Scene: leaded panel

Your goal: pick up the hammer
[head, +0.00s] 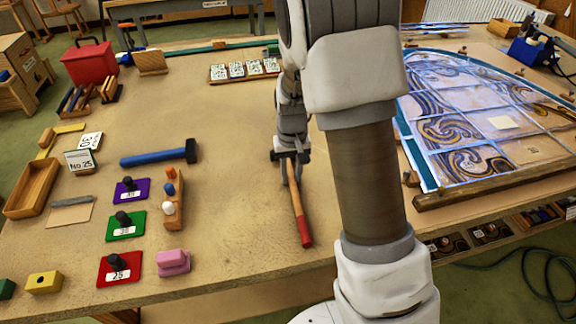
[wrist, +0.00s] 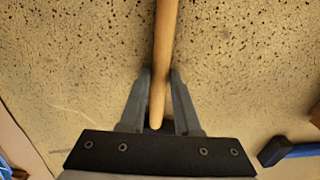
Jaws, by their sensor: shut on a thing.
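A blue-handled hammer (head: 160,153) with a dark block head lies on the table, left of my gripper. Part of it shows at the lower right of the wrist view (wrist: 280,151). My gripper (head: 291,178) points down, well to the right of that hammer. It is shut on a wooden-handled tool (head: 298,203) with a red far end. In the wrist view my fingers (wrist: 161,82) stand on either side of the wooden handle (wrist: 165,40), close to its near end. The red end is out of the wrist view. I cannot tell whether the held tool touches the table.
Coloured plates with black knobs (head: 124,221) and a small wooden rack (head: 173,203) stand at the left. A pink block (head: 173,262) is near the front edge. The leaded panel (head: 470,112) lies at the right behind my arm. The table between hammer and gripper is clear.

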